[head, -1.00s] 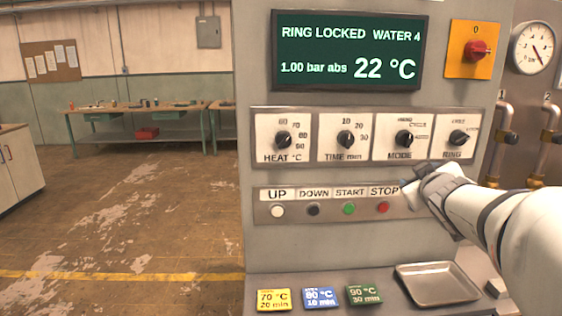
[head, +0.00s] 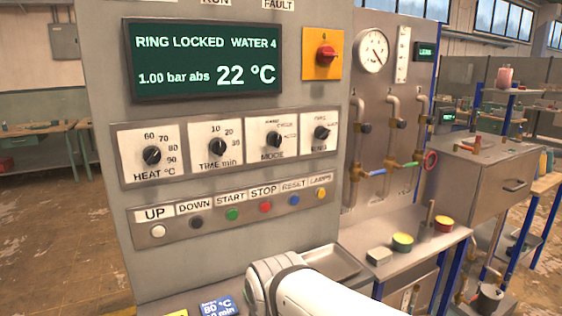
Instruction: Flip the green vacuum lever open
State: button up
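My white arm shows at the bottom middle, in front of the control cabinet and well below and left of the green lever. My gripper's fingers are not visible.
The control cabinet (head: 215,110) fills the left and middle; its display (head: 204,58) reads RING LOCKED, 1.00 bar abs, 22 °C. A metal tray (head: 333,262) is beside my arm.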

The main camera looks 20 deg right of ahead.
aim_at(410, 165)
jog(key=z, duration=0.35)
jog(key=k, duration=1)
jog(key=z, duration=3.2)
jog(key=i, duration=0.15)
jog(key=u, duration=1.55)
jog(key=i, duration=1.15)
jog(key=u, duration=0.35)
jog(key=i, duration=0.9)
jog(key=u, duration=0.05)
jog(key=k, duration=0.7)
jog(key=u, duration=0.25)
